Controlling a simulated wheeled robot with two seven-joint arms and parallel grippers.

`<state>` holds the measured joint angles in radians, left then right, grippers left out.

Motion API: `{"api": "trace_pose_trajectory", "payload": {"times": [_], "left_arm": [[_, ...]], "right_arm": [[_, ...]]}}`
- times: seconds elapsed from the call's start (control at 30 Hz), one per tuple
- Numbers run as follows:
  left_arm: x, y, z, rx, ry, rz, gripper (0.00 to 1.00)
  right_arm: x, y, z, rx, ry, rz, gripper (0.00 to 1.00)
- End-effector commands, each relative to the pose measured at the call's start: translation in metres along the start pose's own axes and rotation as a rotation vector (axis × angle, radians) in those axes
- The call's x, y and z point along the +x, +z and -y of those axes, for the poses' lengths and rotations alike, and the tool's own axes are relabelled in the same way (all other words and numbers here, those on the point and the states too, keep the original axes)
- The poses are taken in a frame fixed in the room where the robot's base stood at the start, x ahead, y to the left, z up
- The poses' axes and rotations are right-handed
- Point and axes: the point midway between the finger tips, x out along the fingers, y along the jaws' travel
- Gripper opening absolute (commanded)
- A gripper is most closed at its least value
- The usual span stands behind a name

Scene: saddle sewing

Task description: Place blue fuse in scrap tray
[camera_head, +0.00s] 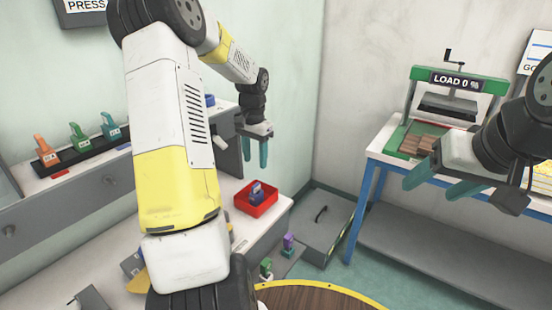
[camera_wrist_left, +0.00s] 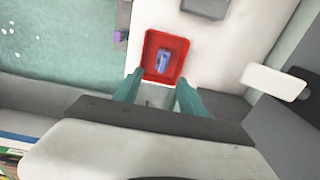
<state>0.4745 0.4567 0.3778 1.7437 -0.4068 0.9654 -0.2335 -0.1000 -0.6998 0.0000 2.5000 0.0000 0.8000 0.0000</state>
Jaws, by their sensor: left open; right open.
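The blue fuse (camera_head: 257,193) lies inside the red scrap tray (camera_head: 268,208) on the white bench. In the left wrist view the blue fuse (camera_wrist_left: 163,60) is in the middle of the red tray (camera_wrist_left: 180,46), apart from the fingers. My left gripper (camera_head: 255,152) is open and empty above the tray, its teal fingers pointing down. Those fingertips (camera_wrist_left: 158,88) show near the tray's lower edge in the wrist view. My right gripper (camera_head: 432,183) is open and empty at the right, in front of the press table.
Orange and green handled pieces (camera_head: 78,135) stand in a dark rack on the left shelf. A press (camera_head: 455,95) marked "LOAD 0 %" stands on a blue-legged table. A purple piece (camera_head: 288,241) and a green piece (camera_head: 266,267) stand below the bench edge. My left arm hides part of the bench.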

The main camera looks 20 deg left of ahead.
Motion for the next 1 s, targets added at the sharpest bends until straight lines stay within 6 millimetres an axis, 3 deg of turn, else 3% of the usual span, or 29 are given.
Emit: {"api": "trace_pose_trajectory", "payload": {"times": [0.17,0.3,0.5,0.8,1.0], "left_arm": [[-0.064,0.022,-0.041,-0.026,-0.059,-0.072,0.48],[-0.109,0.052,-0.08,-0.07,-0.083,-0.154,0.48],[-0.153,0.104,-0.132,-0.145,-0.068,-0.294,0.48],[-0.173,0.176,-0.193,-0.244,0.05,-0.499,0.48],[-0.172,0.193,-0.208,-0.269,0.103,-0.552,0.48]], "right_arm": [[0.0,0.0,0.0,0.0,0.0,0.0,0.64],[0.0,0.0,0.0,0.0,0.0,0.0,0.64],[0.0,0.0,0.0,0.0,0.0,0.0,0.64],[0.0,0.0,0.0,0.0,0.0,0.0,0.64],[0.0,0.0,0.0,0.0,0.0,0.0,0.64]]}}
